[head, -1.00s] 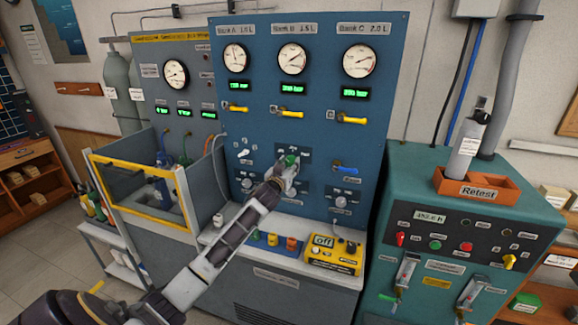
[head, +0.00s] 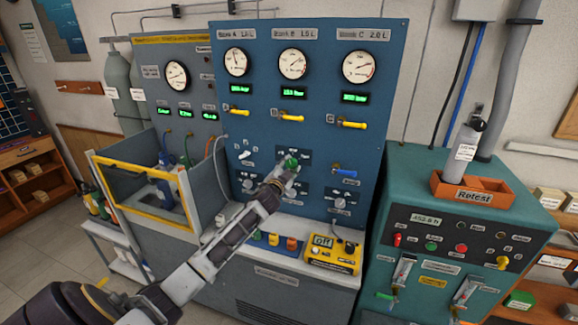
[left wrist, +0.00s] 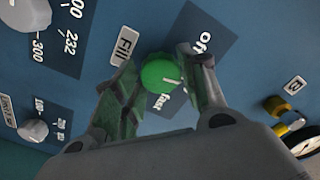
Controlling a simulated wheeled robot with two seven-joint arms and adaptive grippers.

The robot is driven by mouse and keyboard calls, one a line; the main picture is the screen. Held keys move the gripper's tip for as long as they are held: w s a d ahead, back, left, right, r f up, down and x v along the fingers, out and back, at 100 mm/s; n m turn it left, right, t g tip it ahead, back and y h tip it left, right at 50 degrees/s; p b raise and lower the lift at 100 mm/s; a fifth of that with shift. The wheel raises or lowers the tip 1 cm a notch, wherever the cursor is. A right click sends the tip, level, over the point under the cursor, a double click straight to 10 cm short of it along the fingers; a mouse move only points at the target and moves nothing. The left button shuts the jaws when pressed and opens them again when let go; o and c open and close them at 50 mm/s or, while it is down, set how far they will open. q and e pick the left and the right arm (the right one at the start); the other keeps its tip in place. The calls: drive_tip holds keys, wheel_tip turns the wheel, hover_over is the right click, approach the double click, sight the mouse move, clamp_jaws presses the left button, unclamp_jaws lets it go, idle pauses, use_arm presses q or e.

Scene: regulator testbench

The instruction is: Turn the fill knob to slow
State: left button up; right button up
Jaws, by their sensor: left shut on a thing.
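The green fill knob (head: 291,162) sits on the blue panel below the gauges. It also shows in the left wrist view (left wrist: 158,74), with a "Fill" label (left wrist: 124,46) beside it and "Off" (left wrist: 203,42) and "fast" (left wrist: 163,102) marks around it. Its white pointer line points to the right in that view, between "Off" and "fast"; the slow mark is not visible. My left gripper (head: 287,169) is at the knob, its fingers on either side of it and shut on it. My right gripper is not in view.
A blue-handled valve (head: 344,169) and a grey knob (head: 340,203) are to the right of the fill knob. Yellow valve handles (head: 293,119) are above. A yellow "off" meter (head: 333,254) stands on the ledge below. A teal cabinet (head: 462,215) stands at the right.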

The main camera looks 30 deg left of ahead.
use_arm(q)
drive_tip(key=shift+m+p, duration=0.3)
drive_tip(key=shift+m, duration=0.8)
drive_tip(key=o, duration=1)
drive_tip(key=shift+s, duration=0.15)
drive_tip(key=shift+v, duration=5.8)
